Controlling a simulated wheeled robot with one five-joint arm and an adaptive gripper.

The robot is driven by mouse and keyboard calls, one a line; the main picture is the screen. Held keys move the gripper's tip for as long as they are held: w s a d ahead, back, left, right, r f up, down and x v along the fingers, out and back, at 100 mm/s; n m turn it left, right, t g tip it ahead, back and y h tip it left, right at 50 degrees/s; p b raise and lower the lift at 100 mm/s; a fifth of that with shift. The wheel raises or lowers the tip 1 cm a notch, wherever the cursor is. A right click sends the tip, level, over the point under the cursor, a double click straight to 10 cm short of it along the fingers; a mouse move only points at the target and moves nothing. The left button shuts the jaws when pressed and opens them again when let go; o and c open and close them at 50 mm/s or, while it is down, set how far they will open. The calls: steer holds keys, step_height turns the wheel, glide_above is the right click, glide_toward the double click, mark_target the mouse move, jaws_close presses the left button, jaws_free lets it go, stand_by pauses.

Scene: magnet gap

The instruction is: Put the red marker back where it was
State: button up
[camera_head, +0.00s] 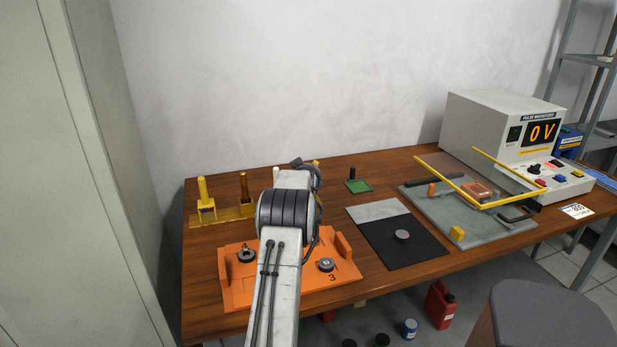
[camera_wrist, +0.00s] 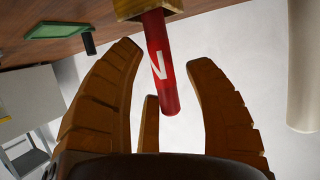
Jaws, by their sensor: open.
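The red marker (camera_wrist: 162,65), a red rod with a white N, shows in the wrist view. One end meets a brass-coloured block (camera_wrist: 145,8) at the top edge; whether it sits inside the block cannot be told. My gripper (camera_wrist: 165,55) is open, its brown fingers on either side of the marker with visible gaps. A third, shorter finger is close beside the marker; contact cannot be told. In the head view my arm hides the gripper and the red marker.
A brass rack (camera_head: 232,213) with upright posts stands at the table's back left. An orange fixture (camera_head: 235,289) lies in front, under my arm. A green pad (camera_head: 362,187), a grey-black mat (camera_head: 420,245), a grey plate with yellow bars (camera_head: 420,197) and a pulse magnetizer (camera_head: 480,125) are to the right.

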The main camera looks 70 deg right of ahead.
steer(key=shift+r, duration=0.2)
steer(key=b+v, duration=0.1)
steer(key=v, duration=1.1)
steer(key=shift+b, duration=0.3)
steer(key=w+a+n+t+y, duration=0.2)
steer(key=w+a+n+y, duration=0.1)
steer(key=w+a, duration=1.05)
steer(key=w+a+n+t+y, duration=0.1)
steer(key=w+a+n+y, duration=0.15)
steer(key=a, duration=0.85)
steer(key=w+a+n+y, duration=0.2)
steer(key=w+a, duration=0.1)
steer(key=a, duration=0.8)
steer(key=s+a+f+n+g+y, duration=0.1)
steer(key=s+a+n+y, duration=0.15)
steer(key=a, duration=0.65)
steer(key=s+a+f+n+y, duration=0.1)
steer(key=s+a, duration=0.2)
steer(key=a, duration=0.6)
steer(key=s+a+f+n+g+y, duration=0.2)
steer(key=s+a+f+n, duration=0.1)
steer(key=s+a, duration=0.6)
steer(key=shift+s+n+g, duration=0.3)
steer(key=shift+s+n, duration=0.1)
steer(key=shift+s, duration=0.75)
steer(key=shift+a, duration=0.1)
